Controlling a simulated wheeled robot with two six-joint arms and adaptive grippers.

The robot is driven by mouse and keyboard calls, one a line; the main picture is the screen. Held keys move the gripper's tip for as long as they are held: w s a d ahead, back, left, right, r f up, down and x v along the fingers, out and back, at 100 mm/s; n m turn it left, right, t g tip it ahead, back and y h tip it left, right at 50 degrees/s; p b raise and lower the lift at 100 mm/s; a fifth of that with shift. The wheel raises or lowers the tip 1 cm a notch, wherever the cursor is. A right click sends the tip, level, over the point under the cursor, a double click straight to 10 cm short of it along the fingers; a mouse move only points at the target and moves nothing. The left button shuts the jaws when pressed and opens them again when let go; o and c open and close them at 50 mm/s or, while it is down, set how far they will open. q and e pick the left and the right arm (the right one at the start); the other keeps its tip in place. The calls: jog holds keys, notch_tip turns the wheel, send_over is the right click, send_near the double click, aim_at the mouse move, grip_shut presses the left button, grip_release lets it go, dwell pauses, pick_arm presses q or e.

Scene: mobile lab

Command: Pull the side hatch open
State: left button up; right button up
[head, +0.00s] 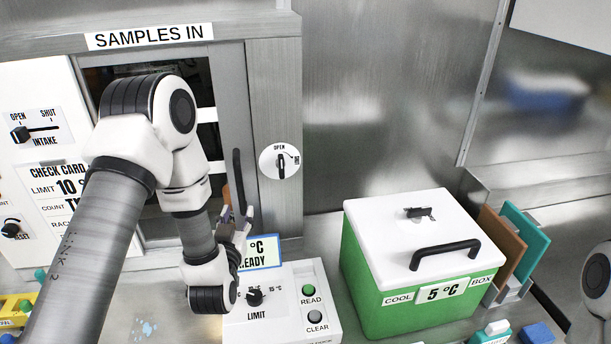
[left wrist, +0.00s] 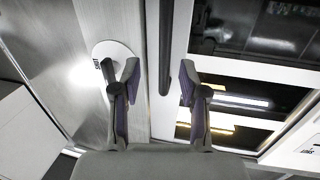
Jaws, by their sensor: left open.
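The side hatch (head: 229,85), a grey-framed door with a dark window, stands under the "SAMPLES IN" sign. It looks shut, but my arm covers much of it. Its upright dark handle (head: 238,178) also shows in the left wrist view (left wrist: 166,45). A black turn latch (head: 281,166) on a white disc marked "OPEN" sits to the right of the hatch; its lever stands about upright. My left gripper (head: 236,216) is open and empty by the handle's lower end. In the left wrist view the handle appears between its fingertips (left wrist: 159,74); contact cannot be told. My right gripper is out of view.
A control box (head: 290,292) with a dial and buttons, and a small "READY" sign (head: 262,253), stand just below the gripper. A green cool box (head: 375,285) with a white lid stands to the right. An intake panel (head: 40,90) is at the left.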

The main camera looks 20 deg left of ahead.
aim_at(239, 186)
pick_arm(q)
jog(key=shift+n, duration=0.3)
jog(key=w+a+r+p, duration=0.1)
jog(key=w, duration=0.1)
jog(key=w+a+r+p, duration=0.1)
jog(key=w, duration=0.1)
jog(key=w+a+p, duration=0.1)
jog(key=w, duration=0.2)
jog(key=shift+a+r, duration=0.1)
jog(key=shift+r, duration=0.3)
jog(key=shift+w+a+f, duration=0.15)
jog(key=shift+w+a, duration=0.05)
jog(key=shift+w, duration=0.2)
jog(key=shift+c, duration=0.3)
grip_shut()
